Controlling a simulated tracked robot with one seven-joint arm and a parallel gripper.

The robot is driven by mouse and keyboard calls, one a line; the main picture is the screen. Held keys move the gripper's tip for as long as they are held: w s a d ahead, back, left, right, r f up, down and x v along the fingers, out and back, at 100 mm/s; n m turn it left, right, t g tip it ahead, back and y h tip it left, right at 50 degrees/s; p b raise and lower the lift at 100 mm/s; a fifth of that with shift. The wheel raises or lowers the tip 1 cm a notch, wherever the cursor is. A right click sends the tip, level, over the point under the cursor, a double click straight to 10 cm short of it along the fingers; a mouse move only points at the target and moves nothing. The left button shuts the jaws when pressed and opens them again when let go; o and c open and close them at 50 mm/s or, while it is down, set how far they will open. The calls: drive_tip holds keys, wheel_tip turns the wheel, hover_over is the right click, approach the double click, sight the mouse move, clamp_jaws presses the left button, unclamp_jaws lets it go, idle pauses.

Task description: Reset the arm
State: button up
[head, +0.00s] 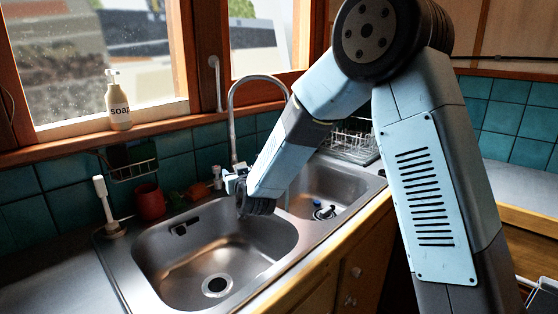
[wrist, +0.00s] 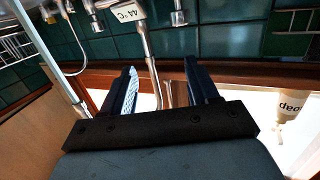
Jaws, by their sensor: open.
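My arm (head: 300,125) reaches down and left over the double steel sink (head: 275,238). Its lower end hangs above the divider side of the left basin, close to the faucet (head: 231,120). My gripper (wrist: 162,72) shows in the wrist view with its two dark fingers apart. I see nothing held between them. The faucet pipe (wrist: 148,50) runs behind the gap between the fingers. The wrist view is upside down relative to the room. In the head view the fingers cannot be made out clearly.
A soap bottle (head: 118,101) stands on the window sill. A red cup (head: 150,202) and a dish brush (head: 105,207) stand behind the left basin. A wire rack (head: 348,143) sits beyond the right basin. The left counter (head: 55,272) is clear.

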drive_tip(key=s+d+r+g+h, duration=0.15)
drive_tip(key=s+d+r, duration=0.25)
drive_tip(key=d, duration=0.4)
drive_tip(key=s+d+r+m+g+h, duration=0.1)
drive_tip(key=s+d+r+g, duration=0.15)
drive_tip(key=d, duration=0.55)
drive_tip(key=s+d+r+g+h, duration=0.1)
drive_tip(key=s+d+r, duration=0.35)
drive_tip(key=d, duration=0.35)
drive_tip(key=s+d+m+g+h, duration=0.1)
drive_tip(key=s+d+m+g, duration=0.1)
drive_tip(key=s+d, duration=0.6)
drive_tip(key=s+d+m+g+h, duration=0.2)
drive_tip(key=s+d, duration=0.7)
drive_tip(key=s, duration=0.8)
drive_tip(key=shift+d+f+g, duration=0.15)
drive_tip(key=shift+f+g, duration=0.15)
drive_tip(key=shift+o, duration=0.3)
drive_tip(key=shift+h, duration=0.25)
